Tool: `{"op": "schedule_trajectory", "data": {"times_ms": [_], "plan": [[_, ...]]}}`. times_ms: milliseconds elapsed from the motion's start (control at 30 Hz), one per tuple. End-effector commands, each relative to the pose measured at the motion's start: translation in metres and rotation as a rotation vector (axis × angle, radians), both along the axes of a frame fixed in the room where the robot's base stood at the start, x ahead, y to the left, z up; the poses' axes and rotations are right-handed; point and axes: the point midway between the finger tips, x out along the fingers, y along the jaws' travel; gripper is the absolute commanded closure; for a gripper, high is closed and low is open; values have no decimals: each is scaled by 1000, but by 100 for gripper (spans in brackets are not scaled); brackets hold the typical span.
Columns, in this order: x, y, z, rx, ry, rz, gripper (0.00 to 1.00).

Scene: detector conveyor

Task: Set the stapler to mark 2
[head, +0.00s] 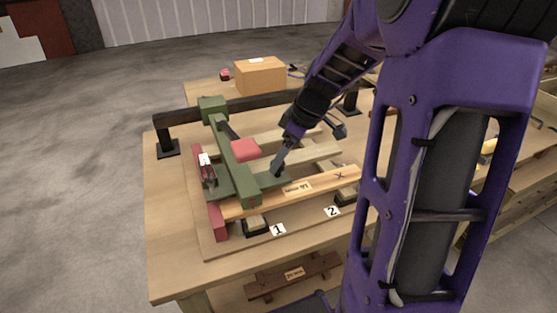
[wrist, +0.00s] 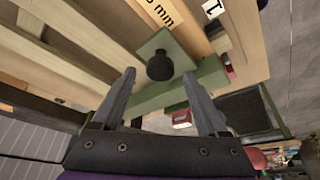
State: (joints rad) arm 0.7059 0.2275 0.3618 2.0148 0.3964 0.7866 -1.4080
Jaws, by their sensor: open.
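A green bridge (head: 232,155), which appears to be the stapler, spans the wooden jig from the dark rear rail to the front edge. Its front end, with a small red pointer, stands near the mark 1 label (head: 277,229), slightly left of it. The mark 2 label (head: 332,211) lies farther right. My gripper (head: 277,172) is open and low over the green side plate, right of the bridge. In the wrist view a black knob (wrist: 159,66) stands on the green plate (wrist: 152,46), between and slightly beyond the tips of my gripper (wrist: 160,74). I cannot tell whether they touch.
Wooden slats (head: 315,155) lie right of the bridge. The black rail (head: 185,116) runs behind on posts. A red block (head: 245,149) sits beside the bridge. A cardboard box (head: 260,75) stands at the back. The front slat right of the bridge looks clear.

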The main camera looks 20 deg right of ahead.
Motion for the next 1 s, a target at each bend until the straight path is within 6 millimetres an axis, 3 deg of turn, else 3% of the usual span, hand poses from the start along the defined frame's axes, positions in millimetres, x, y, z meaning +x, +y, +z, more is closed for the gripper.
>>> {"op": "schedule_trajectory", "data": {"times_ms": [133, 467, 900, 1000], "plan": [[3, 4, -13, 0, 0, 1, 24], [4, 5, -15, -1, -1, 1, 24], [4, 4, -15, -1, -1, 1, 100], [4, 4, -15, -1, -1, 1, 100]]}}
